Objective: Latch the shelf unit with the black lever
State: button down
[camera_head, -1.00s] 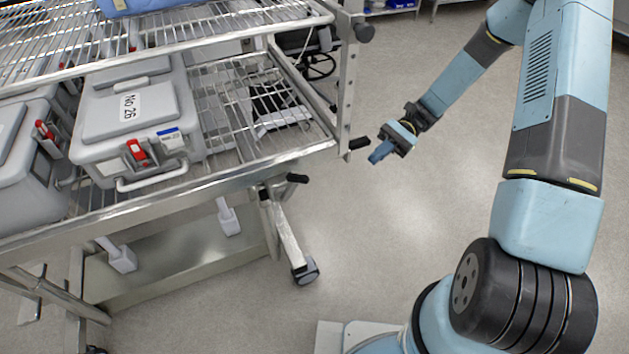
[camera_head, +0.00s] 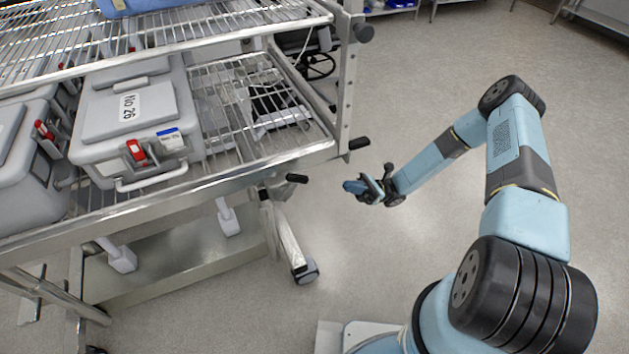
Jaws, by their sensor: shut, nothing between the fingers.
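The shelf unit (camera_head: 230,180) is a metal wire-shelf trolley filling the left half of the view. A black lever (camera_head: 297,178) sticks out to the right below its lower shelf, near the front right corner. A second black handle end (camera_head: 359,143) sticks out at the right upright, a little higher. My gripper (camera_head: 353,187) is shut and empty, in the air to the right of the lever. Its blue fingertips point left toward the unit, with a gap between them and the lever.
A grey case marked No 26 (camera_head: 128,112) stands on the lower shelf, with another grey case (camera_head: 22,160) left of it. A caster leg (camera_head: 290,245) stands below the shelf corner. The floor (camera_head: 370,260) under my gripper is clear.

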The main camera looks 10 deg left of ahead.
aim_at(308, 178)
dwell(0.4)
jog(key=x, duration=1.4)
jog(key=shift+a+r+t+h, duration=0.15)
jog(key=shift+r+t+h, duration=0.15)
jog(key=shift+r+h, duration=0.3)
jog(key=shift+s+a+r, duration=0.15)
jog(key=shift+s+r, duration=0.05)
jog(key=shift+r, duration=0.3)
jog(key=r+v, duration=0.1)
jog(key=v, duration=1.3)
jog(key=shift+d+r, duration=0.25)
jog(key=shift+d, duration=0.05)
